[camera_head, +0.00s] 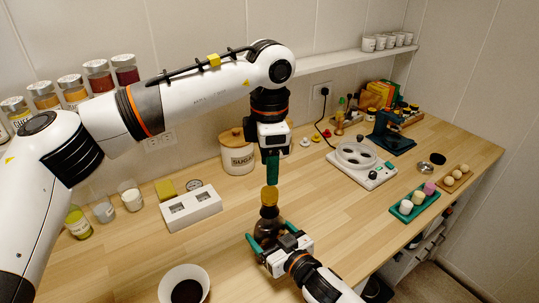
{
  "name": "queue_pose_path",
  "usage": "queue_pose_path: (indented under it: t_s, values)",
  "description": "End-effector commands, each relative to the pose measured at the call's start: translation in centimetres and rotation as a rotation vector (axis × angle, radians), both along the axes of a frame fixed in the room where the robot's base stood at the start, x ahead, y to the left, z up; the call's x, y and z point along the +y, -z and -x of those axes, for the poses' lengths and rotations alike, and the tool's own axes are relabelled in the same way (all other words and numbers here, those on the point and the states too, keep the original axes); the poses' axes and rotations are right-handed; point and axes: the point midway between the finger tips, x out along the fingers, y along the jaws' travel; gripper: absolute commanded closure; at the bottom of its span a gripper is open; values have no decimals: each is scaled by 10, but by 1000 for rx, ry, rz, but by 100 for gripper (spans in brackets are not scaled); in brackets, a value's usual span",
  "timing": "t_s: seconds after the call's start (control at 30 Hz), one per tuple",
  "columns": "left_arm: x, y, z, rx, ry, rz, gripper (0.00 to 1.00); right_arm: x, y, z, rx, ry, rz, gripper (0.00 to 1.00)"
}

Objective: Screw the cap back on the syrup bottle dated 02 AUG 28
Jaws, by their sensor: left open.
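A dark brown bottle (267,225) stands upright on the wooden counter, below the middle of the head view. A yellow cap (269,194) sits at its top; I cannot tell how tightly it is seated. No date is readable on the bottle. My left gripper (271,180) points straight down just above the cap, its green fingers open and seen nearly edge-on. My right gripper (268,240) comes in from the lower right, its green fingers on both sides of the bottle's lower body, shut on it. The gripper hides the bottle's base.
A white two-slot box (191,210) and a sugar canister (237,157) stand behind left. A bowl of dark contents (184,271) is at the front left. A white device with round wells (360,160) and a green tray (414,207) are to the right.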

Motion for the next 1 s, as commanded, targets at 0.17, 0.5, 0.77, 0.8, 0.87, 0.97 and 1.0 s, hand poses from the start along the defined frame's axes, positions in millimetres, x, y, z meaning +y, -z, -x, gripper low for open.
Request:
queue_pose_path:
  t_s: [0.17, 0.5, 0.77, 0.8, 0.87, 0.97, 1.0]
  values:
    - [0, -2, 0, 1, -363, 1, 49, 0, 1, 0, 2, 0, 1, 83]
    - [-1, -6, 0, 2, -1059, 1, 49, 0, 1, 0, 2, 0, 1, 83]
    - [0, -10, 0, 2, -1592, 1, 49, 0, 1, 0, 2, 0, 1, 83]
    - [0, -10, 0, 2, -1674, 1, 49, 0, 1, 0, 2, 0, 1, 83]
    - [0, -11, 0, 1, -1795, 2, 49, 0, 1, 0, 2, 0, 1, 83]
    - [0, -12, 0, 1, -1984, 2, 49, 0, 1, 0, 2, 0, 1, 83]
    - [0, -12, 0, 2, -2052, 1, 49, 0, 1, 0, 2, 0, 1, 83]
